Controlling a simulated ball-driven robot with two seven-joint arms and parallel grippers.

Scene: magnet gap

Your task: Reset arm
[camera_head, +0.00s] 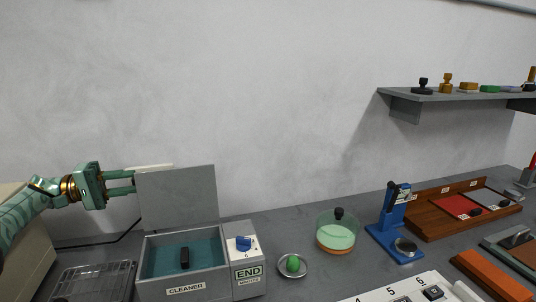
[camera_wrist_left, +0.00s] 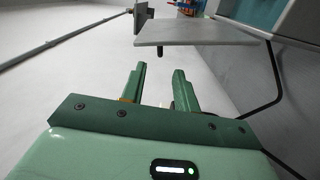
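My left gripper (camera_head: 133,181) is at the left of the head view, raised beside the left edge of the upright grey lid (camera_head: 180,198) of the cleaner box. In the left wrist view the two green fingers (camera_wrist_left: 158,82) stand apart with nothing between them. The lid, a flat grey plate (camera_wrist_left: 195,33) there, lies beyond the fingertips. Whether the fingertips touch it or pass behind its edge I cannot tell. The cleaner box (camera_head: 186,290) is open, with a dark block (camera_head: 185,258) inside its teal basin. My right gripper is in neither view.
A wire rack (camera_head: 92,283) lies left of the cleaner. Right of it are a small dish with a green piece (camera_head: 292,264), a round glass container (camera_head: 337,232), a blue stand (camera_head: 390,222) and a wooden tray (camera_head: 440,222). A wall shelf (camera_head: 450,96) hangs at upper right.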

